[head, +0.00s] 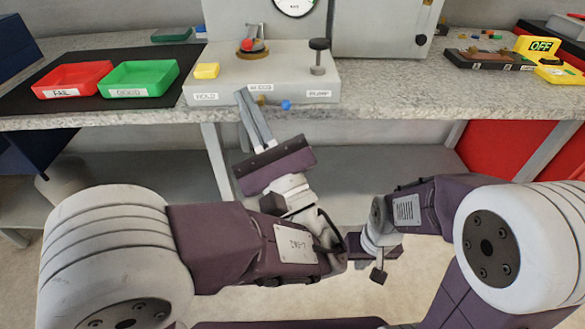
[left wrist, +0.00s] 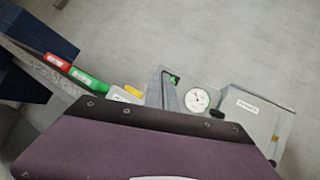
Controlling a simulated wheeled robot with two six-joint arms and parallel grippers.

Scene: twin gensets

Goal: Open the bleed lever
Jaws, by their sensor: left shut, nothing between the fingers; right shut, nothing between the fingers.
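A grey test block (head: 215,90) stands at the bench's front edge, with a yellow button, a brass fitting with a red-tipped handle (head: 252,45), a black-knobbed pump post (head: 318,55) and a small blue knob (head: 286,104) low on its front. Which of these is the bleed lever I cannot tell; the middle label is partly unreadable. My left gripper (head: 243,93) is shut and empty, its tips in front of the block, left of the blue knob. It also shows in the left wrist view (left wrist: 162,78). My right gripper (head: 378,272) is shut and empty, low before the bench.
A red FAIL tray (head: 72,80) and a green tray (head: 138,78) lie on a dark mat at left. A gauge (head: 294,4) and grey cabinet (head: 383,30) stand behind.

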